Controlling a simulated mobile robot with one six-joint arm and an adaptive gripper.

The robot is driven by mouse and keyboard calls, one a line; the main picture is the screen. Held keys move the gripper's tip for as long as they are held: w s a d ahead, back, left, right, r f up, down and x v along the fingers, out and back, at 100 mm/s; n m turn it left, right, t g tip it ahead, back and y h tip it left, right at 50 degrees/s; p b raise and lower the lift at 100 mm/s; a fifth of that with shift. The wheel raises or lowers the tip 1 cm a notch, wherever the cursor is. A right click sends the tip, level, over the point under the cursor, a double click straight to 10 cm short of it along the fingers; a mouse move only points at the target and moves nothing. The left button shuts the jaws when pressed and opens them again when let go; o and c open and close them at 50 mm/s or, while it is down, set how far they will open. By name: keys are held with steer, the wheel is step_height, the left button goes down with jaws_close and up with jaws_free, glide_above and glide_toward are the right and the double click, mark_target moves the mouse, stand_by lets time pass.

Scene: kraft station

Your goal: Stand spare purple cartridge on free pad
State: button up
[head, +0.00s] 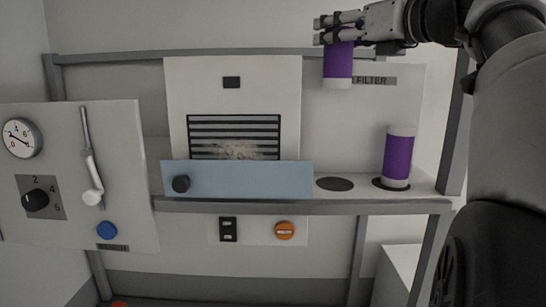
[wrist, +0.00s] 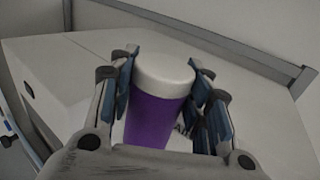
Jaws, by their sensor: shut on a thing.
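My gripper (head: 338,30) is shut on a purple cartridge (head: 338,64) with white ends. It holds the cartridge upright, high above the shelf at the upper right of the head view. The wrist view shows the held cartridge (wrist: 158,112) between the fingers, its white cap towards the camera. Another purple cartridge (head: 398,156) stands on the dark pad at the right of the shelf. The free pad (head: 335,184) is a dark disc on the shelf, left of that cartridge, with nothing on it. The held cartridge is above this pad and well apart from it.
A blue flap with a black knob (head: 237,180) is left of the free pad, below a dusty slotted vent (head: 234,137). A FILTER label (head: 376,81) is on the back panel. A panel with a gauge and lever (head: 75,170) stands at left. The shelf's front rail (head: 300,206) runs below.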

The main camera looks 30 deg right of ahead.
mark_target(348, 70)
steer(key=f+b, duration=0.1)
steer(key=f, duration=0.1)
steer(key=s+f, duration=0.1)
steer(key=f, duration=0.1)
steer(key=f+b, duration=0.1)
steer(key=f, duration=0.1)
steer(key=shift+s+f+b, duration=0.35)
steer(key=shift+s+f, duration=0.05)
step_height(348, 70, down, 12)
steer(key=b, duration=0.2)
steer(key=shift+w+f+b, duration=0.2)
steer(key=shift+w+b, duration=0.1)
steer(key=shift+b, duration=0.05)
steer(key=shift+f, duration=0.15)
steer(key=o, duration=1.3)
